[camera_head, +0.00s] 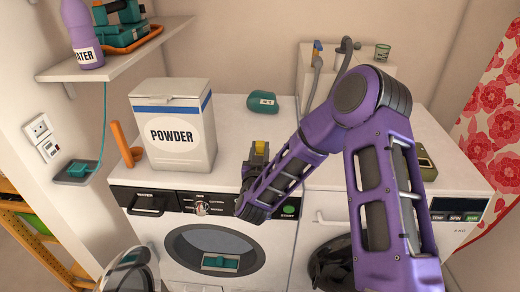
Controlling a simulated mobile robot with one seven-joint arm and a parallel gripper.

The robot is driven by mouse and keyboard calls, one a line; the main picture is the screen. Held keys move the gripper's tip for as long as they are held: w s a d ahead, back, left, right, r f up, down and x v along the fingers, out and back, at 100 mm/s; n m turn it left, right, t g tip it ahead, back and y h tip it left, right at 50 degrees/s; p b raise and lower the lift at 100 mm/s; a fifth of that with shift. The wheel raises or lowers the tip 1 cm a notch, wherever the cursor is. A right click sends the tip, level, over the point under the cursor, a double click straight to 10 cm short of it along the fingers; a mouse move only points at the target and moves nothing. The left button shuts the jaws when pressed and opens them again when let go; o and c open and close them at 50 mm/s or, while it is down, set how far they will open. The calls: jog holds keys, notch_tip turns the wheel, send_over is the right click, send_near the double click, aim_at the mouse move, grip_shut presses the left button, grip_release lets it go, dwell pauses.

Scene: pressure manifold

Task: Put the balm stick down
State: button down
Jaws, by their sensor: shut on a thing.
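My gripper (257,163) is above the front part of the white machine top, just right of the powder box. It is small and dark in this view, and my purple forearm partly covers it. A small yellow piece (259,147) shows at its tip. I take it as the balm stick, shut between the fingers. Most of the stick is hidden, so its tilt and any contact with the top below cannot be told.
A white POWDER box (174,130) stands left of my gripper, with an orange upright piece (126,145) beside it. A teal labelled item (263,103) lies behind. An olive device (426,164) sits at right. Bare white top (232,125) shows between box and gripper.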

jog(key=shift+f, duration=0.1)
jog(key=shift+f+b, duration=0.15)
jog(key=shift+b, duration=0.15)
jog(key=c, duration=0.6)
grip_release()
jog(key=shift+r+p, duration=0.4)
jog(key=s, duration=1.2)
jog(key=shift+a+f+b, duration=0.1)
jog(key=shift+a+b, duration=0.1)
jog(key=shift+b, duration=0.1)
